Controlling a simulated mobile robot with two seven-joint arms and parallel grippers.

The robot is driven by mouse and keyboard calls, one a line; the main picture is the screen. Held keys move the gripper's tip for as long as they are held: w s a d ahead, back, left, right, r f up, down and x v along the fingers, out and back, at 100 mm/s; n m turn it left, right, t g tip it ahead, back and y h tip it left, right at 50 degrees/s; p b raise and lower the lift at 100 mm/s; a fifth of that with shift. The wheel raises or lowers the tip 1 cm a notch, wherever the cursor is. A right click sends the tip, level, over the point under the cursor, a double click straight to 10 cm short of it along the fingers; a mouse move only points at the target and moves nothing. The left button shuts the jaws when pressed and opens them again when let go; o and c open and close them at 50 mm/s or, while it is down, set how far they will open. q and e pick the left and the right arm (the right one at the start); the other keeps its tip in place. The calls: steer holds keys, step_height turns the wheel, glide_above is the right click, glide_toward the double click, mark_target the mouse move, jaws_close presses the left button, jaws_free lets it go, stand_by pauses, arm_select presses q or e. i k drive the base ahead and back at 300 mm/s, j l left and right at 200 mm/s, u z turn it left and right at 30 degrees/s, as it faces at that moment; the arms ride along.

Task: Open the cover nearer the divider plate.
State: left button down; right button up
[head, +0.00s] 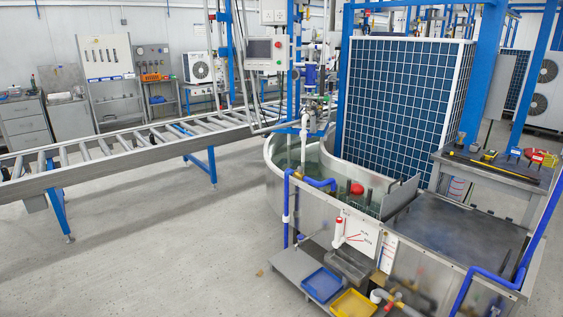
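A steel water tank (277,186) stands right of centre; its left part is open and shows water. An upright grey metal plate (401,196), which looks like the divider plate, stands across the tank top. Right of this plate lies a flat dark grey panel (462,236), which looks like a closed cover. I cannot make out a second cover or a handle clearly. Neither of my grippers is in view.
A blue tray (322,284) and a yellow tray (353,304) sit low in front of the tank. A tool bench (500,172) stands behind the panel. Blue pipes (492,277) run along the right front. A roller conveyor (130,143) crosses the left; floor before it is clear.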

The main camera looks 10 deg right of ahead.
mark_target(430, 220)
steer(key=i, duration=0.7)
steer(key=i+z, duration=0.15)
steer(key=i, duration=0.55)
